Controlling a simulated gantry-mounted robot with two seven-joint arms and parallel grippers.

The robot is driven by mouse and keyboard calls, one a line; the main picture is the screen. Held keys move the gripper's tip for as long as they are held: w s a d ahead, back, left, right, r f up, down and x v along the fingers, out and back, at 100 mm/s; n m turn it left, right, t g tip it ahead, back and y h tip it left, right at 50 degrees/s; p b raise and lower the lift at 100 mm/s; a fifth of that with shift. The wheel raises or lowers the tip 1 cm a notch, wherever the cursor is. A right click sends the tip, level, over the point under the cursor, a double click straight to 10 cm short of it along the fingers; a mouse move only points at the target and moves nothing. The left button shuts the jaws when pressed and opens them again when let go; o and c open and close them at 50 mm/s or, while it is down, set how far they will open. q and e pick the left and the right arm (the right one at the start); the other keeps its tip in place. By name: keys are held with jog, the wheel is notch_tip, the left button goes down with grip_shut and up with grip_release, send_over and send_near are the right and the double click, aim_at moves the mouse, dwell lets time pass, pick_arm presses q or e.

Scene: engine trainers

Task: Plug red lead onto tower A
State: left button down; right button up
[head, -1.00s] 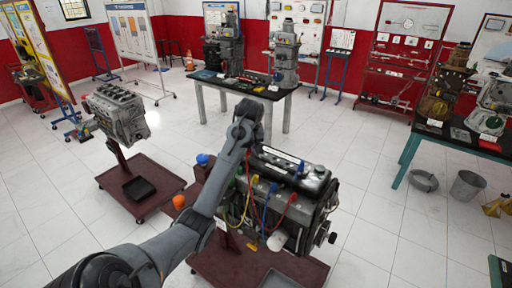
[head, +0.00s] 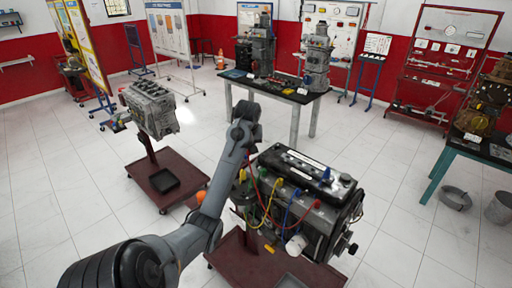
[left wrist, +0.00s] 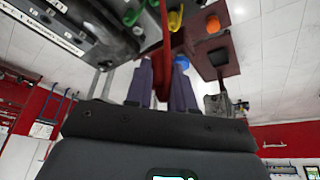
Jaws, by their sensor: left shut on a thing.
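In the left wrist view my left gripper (left wrist: 162,68) is shut on a red lead (left wrist: 164,35), which runs up between its fingers. In the head view the gripper is hidden behind my arm at the engine's left end. A red cable (head: 254,172) shows just right of the arm there, and a red boot (head: 317,204) sits on the engine (head: 310,210). I cannot tell which post is tower A. The right gripper is out of view.
The engine stands on a dark red base (head: 232,262). A second engine (head: 150,108) stands on a stand at left. Clear tiled floor lies between the stands and the table (head: 305,100).

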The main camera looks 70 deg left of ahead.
pick_arm(q)
jog(key=s+a+p, duration=0.1)
jog(key=s+a, duration=0.2)
jog(key=s, duration=0.3)
jog(key=shift+s, duration=0.3)
jog(key=shift+f, duration=0.1)
notch_tip(320, 180, down, 11)
jog(key=b, duration=0.2)
dwell(1.6)
dwell(0.4)
jog(key=shift+a+p, duration=0.1)
jog(key=shift+p, duration=0.7)
